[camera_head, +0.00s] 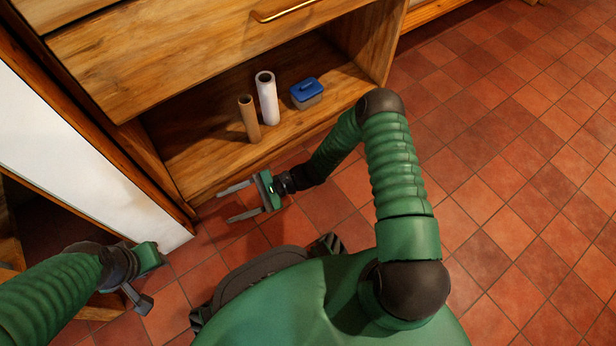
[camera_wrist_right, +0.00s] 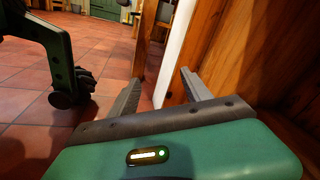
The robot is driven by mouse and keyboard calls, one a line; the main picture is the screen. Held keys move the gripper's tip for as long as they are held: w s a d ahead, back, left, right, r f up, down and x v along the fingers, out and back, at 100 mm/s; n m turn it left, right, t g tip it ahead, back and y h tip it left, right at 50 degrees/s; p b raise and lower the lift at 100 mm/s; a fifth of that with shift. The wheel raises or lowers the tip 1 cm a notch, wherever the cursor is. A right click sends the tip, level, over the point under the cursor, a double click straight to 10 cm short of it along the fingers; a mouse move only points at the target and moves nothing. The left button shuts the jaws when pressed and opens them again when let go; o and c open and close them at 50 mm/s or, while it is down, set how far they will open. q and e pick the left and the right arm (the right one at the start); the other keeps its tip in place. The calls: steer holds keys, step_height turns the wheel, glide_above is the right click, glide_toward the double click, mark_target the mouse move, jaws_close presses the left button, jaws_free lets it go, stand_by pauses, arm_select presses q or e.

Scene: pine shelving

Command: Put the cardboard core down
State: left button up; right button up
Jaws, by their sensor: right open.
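The cardboard core (camera_head: 249,119) is a brown tube standing upright on the low shelf (camera_head: 190,150) of the wooden unit, near its front edge. My right gripper (camera_head: 228,204) is in front of the shelf, below and left of the core in the head view, apart from it. Its two fingers are spread and point left, with nothing between them. In the right wrist view the gripper (camera_wrist_right: 160,82) is also open and empty, and the core does not show there. My left gripper (camera_head: 143,277) is at the lower left, seen at an angle that hides its jaw opening.
A white roll (camera_head: 267,98) stands upright right beside the core. A clear box with a blue lid (camera_head: 307,91) sits to its right. A drawer (camera_head: 190,50) overhangs the shelf, and a side panel (camera_head: 365,40) bounds it at right. The tiled floor (camera_head: 500,180) is clear at right.

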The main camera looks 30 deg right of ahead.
steer(key=s+d+r+n+g+h, duration=0.2)
steer(key=s+d+n+g+h, duration=0.4)
steer(key=s+d+n+h, duration=0.4)
steer(key=d+r+n+t+h, duration=0.3)
steer(key=d+r+t+h, duration=0.3)
steer(key=d+r+h, duration=0.1)
step_height(320, 180, up, 3)
steer(key=shift+w+d+f+n, duration=0.2)
steer(key=shift+d+n, duration=0.2)
steer(key=shift+d, duration=0.45)
